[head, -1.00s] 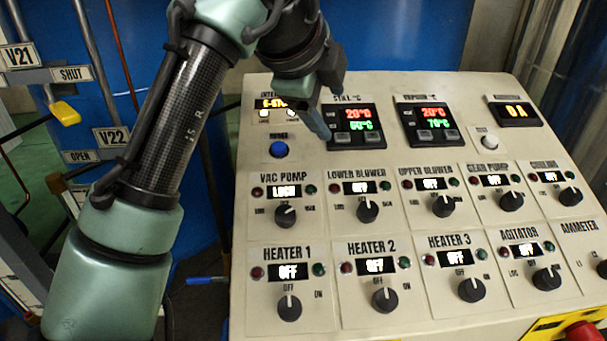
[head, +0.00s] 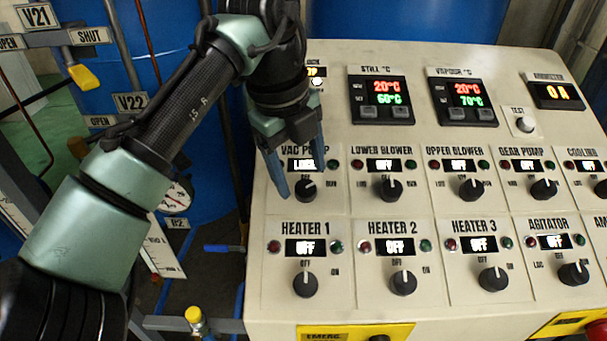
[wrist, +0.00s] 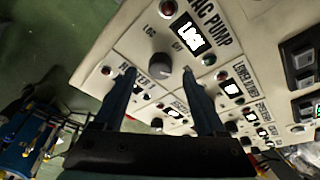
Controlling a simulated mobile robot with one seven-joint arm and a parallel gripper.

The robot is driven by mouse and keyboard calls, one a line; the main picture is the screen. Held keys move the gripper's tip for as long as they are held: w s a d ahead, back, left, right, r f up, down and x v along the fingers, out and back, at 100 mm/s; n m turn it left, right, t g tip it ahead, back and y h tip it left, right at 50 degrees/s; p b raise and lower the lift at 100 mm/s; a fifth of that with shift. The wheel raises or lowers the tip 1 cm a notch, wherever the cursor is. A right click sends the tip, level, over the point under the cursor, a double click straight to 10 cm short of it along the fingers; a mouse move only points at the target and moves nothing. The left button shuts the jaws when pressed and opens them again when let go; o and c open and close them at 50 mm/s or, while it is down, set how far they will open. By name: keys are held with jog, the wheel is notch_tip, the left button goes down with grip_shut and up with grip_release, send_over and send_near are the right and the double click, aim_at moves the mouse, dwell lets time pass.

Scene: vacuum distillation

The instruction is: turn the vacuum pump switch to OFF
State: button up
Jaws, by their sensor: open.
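The vacuum pump switch (head: 306,188) is a black knob under the VAC PUMP label on the sloping panel. Its small display (head: 303,165) is lit and partly hidden by my gripper in the head view; it seems to read LOCL, not OFF. My gripper (head: 301,184) is open and empty, its blue fingers reaching down over the VAC PUMP section, close to the knob. In the wrist view, the knob (wrist: 159,63) shows ahead of the gap between the two fingers (wrist: 163,74). I cannot tell whether a finger touches it.
The HEATER 1 knob (head: 305,284) is below and the LOWER BLOWER knob (head: 391,187) is to the right. Several more knobs, lamps and displays fill the cream panel (head: 371,311). Valve tags and pipes stand left of the panel, with a gauge (head: 175,195) there.

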aim_at(306, 192)
jog(key=shift+x, duration=1.5)
jog(key=shift+c, duration=0.2)
grip_shut()
